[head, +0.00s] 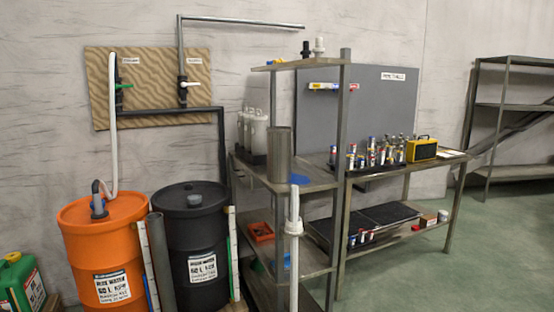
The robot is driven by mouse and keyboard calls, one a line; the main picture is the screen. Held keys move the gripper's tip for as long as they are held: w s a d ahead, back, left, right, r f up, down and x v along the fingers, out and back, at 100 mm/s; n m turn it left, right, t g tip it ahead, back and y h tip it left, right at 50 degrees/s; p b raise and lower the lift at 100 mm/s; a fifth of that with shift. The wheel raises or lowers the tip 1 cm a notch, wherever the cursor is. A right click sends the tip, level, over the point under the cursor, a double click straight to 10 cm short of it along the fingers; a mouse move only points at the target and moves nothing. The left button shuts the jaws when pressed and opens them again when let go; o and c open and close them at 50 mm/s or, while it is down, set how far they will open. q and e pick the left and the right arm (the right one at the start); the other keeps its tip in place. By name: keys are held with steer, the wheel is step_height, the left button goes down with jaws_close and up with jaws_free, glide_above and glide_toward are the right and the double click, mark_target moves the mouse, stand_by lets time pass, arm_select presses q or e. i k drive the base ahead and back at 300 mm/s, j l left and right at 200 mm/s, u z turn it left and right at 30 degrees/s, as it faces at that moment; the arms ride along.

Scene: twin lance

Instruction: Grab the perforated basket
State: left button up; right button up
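No thing here clearly shows the holes of a perforated basket. A tall grey cylinder (280,155) stands upright on the upper deck of the metal shelf (318,184); its surface is too small to tell whether it is perforated. A small orange open container (261,232) sits on the shelf's lower deck, and I cannot tell whether it has holes either. Neither of my grippers is in the head view.
An orange drum (100,250) and a black drum (192,235) stand left of the shelf. A white upright pole (294,245) stands in front of it. A workbench (440,157) with bottles and a yellow box (422,149) is on the right. Green floor (470,260) is clear at right.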

mark_target(279, 137)
steer(key=i+l+z, duration=0.3)
steer(key=i, duration=0.3)
steer(key=i+z, duration=0.35)
steer(key=i, duration=0.2)
